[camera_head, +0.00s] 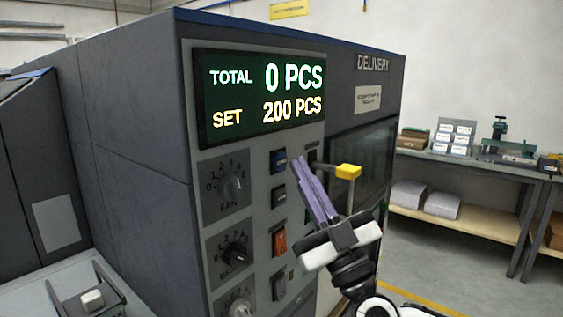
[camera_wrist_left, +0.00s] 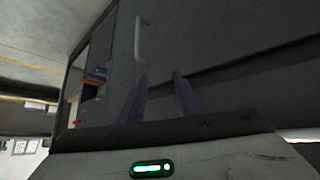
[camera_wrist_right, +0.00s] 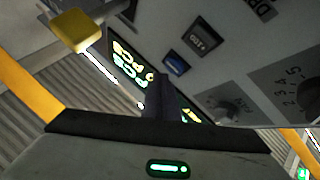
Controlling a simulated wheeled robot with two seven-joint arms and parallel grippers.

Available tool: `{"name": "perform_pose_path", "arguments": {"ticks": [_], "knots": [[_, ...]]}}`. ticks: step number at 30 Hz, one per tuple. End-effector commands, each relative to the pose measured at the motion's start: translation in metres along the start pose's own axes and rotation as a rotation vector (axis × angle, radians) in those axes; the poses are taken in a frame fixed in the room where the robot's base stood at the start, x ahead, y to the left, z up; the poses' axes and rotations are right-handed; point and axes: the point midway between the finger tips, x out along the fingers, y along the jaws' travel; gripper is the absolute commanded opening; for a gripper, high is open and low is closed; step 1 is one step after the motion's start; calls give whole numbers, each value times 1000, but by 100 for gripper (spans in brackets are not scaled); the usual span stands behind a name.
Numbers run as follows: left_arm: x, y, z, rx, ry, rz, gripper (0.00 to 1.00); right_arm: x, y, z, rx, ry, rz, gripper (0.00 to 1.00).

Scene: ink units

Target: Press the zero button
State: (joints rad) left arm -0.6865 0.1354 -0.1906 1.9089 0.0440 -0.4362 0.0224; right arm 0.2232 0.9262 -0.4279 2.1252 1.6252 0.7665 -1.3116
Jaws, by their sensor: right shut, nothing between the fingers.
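The grey machine's control panel (camera_head: 255,225) carries a column of buttons in the head view: a blue one (camera_head: 278,161), a dark one (camera_head: 278,197), an orange-red one (camera_head: 280,243) and a grey one (camera_head: 279,286). Their small labels are too blurred to tell which is zero. The display (camera_head: 262,97) reads TOTAL 0 PCS, SET 200 PCS. My right gripper (camera_head: 297,160) is shut and empty, its tips just right of the blue button; contact cannot be told. The blue button also shows in the right wrist view (camera_wrist_right: 176,63). My left gripper (camera_wrist_left: 160,82) is open and empty.
A yellow-knobbed lever (camera_head: 348,171) stands out just right of my right fingers. Several dials (camera_head: 233,187) line the panel's left side. A workbench (camera_head: 470,165) with boxes stands at the back right. A pale handle (camera_wrist_left: 141,40) shows in the left wrist view.

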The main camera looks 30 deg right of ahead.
Motion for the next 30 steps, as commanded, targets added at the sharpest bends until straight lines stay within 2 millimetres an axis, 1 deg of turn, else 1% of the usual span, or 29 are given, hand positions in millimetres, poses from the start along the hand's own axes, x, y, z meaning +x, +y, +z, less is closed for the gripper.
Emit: {"name": "perform_pose_path", "arguments": {"ticks": [9,13,18,30], "knots": [[0,0,0,0,0,0,31,-23,16,-15,-3,-4,-3,0],[0,0,0,0,0,0,31,-30,21,-20,-3,-3,-3,0],[0,0,0,0,0,0,31,-32,23,-24,0,0,-1,0],[0,0,0,0,0,0,31,-32,23,-24,0,0,-1,0]]}}
